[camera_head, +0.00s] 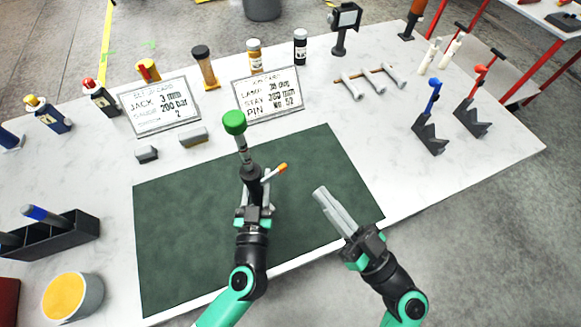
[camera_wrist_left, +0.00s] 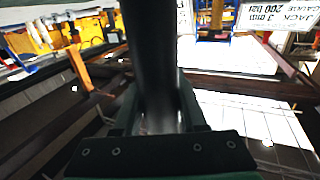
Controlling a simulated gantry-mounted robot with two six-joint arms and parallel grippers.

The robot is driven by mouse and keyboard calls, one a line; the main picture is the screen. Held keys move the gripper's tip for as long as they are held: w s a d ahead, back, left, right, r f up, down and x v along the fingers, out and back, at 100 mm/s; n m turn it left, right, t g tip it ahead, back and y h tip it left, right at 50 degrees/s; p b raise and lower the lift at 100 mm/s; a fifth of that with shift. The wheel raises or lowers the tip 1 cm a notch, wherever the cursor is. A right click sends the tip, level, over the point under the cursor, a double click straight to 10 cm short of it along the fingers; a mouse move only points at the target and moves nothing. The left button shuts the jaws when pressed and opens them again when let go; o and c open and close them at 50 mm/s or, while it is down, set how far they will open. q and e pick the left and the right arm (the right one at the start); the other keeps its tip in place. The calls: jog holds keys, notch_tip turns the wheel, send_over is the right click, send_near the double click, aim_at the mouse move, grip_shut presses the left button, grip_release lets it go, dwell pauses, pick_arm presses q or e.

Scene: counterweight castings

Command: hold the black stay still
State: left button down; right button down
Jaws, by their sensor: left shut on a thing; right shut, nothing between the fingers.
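The black stay (camera_head: 252,186) stands nearly upright over the green mat (camera_head: 180,240), leaning slightly left, with a green knob (camera_head: 234,122) on top. A small lever with an orange tip (camera_head: 281,168) sticks out to its right. My left gripper (camera_head: 253,207) is shut on the stay's lower part. In the left wrist view the dark shaft (camera_wrist_left: 152,60) rises between the fingers; its foot is hidden by the gripper. My right gripper (camera_head: 322,195) is shut and empty over the mat's right part, apart from the stay.
Two grey blocks (camera_head: 193,136) lie behind the mat. Two printed cards (camera_head: 160,105), several bottles (camera_head: 300,47) and a rack with grey bars (camera_head: 370,78) stand farther back. Blue and red levers (camera_head: 430,130) stand right. A black holder (camera_head: 55,240) and yellow-topped tub (camera_head: 72,297) are left.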

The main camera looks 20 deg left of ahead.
aim_at(274, 174)
jog(key=x, duration=1)
jog(key=f, duration=0.3)
jog(key=shift+s+a+f, duration=0.15)
jog(key=shift+s+f, duration=0.05)
jog(key=shift+f, duration=0.2)
jog(key=shift+f, duration=0.1)
jog(key=shift+f+m+t, duration=0.2)
jog(key=shift+m+t, duration=0.2)
jog(key=shift+m, duration=0.4)
